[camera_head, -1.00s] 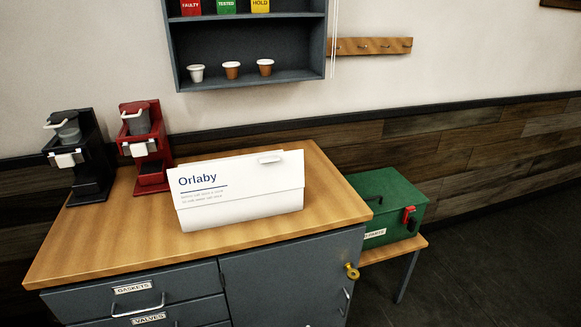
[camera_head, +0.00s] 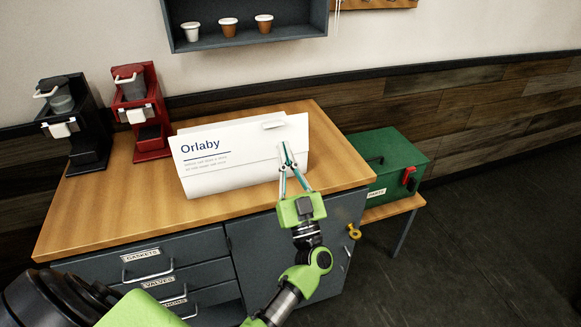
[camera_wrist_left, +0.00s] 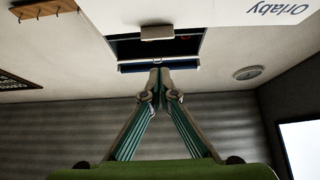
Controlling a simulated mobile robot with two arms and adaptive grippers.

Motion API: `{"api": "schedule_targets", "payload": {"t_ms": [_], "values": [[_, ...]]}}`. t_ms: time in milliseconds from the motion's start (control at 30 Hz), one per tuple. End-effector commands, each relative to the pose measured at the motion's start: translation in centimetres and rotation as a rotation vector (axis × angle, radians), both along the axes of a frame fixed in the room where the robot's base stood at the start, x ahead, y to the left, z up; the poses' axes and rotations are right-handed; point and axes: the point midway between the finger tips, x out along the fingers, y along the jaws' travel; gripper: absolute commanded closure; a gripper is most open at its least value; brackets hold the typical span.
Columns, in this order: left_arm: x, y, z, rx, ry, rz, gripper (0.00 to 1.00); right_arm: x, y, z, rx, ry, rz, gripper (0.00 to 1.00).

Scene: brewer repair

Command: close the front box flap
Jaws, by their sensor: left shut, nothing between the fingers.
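The white box (camera_head: 225,183) stands on the wooden top of the grey cabinet. Its front flap (camera_head: 235,145), a white panel marked "Orlaby", stands up at the front and shows its printed face. A small pale tab (camera_head: 273,125) is near its top right. My left gripper (camera_head: 287,148) is shut and empty, its fingertips in front of the flap's right part; I cannot tell whether they touch. In the left wrist view the shut fingertips (camera_wrist_left: 160,72) point up the picture, and the printed white panel (camera_wrist_left: 225,12) shows upside down. The box's inside is hidden. My right gripper is out of view.
A red brewer (camera_head: 140,110) and a black brewer (camera_head: 75,120) stand left of the box. A green case (camera_head: 385,165) sits on a lower bench at right. A shelf (camera_head: 250,35) with several cups hangs above. The wooden top (camera_head: 110,205) is clear at front left.

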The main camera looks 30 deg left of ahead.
Motion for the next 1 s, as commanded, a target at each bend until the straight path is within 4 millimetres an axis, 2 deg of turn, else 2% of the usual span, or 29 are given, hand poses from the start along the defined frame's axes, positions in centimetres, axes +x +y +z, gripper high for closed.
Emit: {"api": "schedule_targets", "payload": {"t_ms": [100, 200, 400, 633, 867, 1000], "values": [[1.3, 1.6, 1.7, 0.003, -0.001, 0.001, 1.00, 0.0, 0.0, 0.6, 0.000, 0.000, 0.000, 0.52], [2.4, 2.8, 0.6, 0.002, -0.001, 0.001, 1.00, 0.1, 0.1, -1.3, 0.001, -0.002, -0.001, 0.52], [3.6, 4.2, 0.5, 0.002, 0.000, 0.000, 1.00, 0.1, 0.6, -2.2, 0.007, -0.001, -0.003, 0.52], [3.8, 4.4, 0.6, 0.001, 0.003, 0.000, 1.00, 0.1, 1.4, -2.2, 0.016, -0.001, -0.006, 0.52], [3.8, 4.4, 0.7, -0.001, 0.002, 0.000, 1.00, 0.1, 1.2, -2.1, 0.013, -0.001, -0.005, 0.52], [3.9, 4.5, 0.9, -0.012, 0.011, -0.001, 1.00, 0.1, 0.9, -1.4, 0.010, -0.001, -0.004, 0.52]]}}
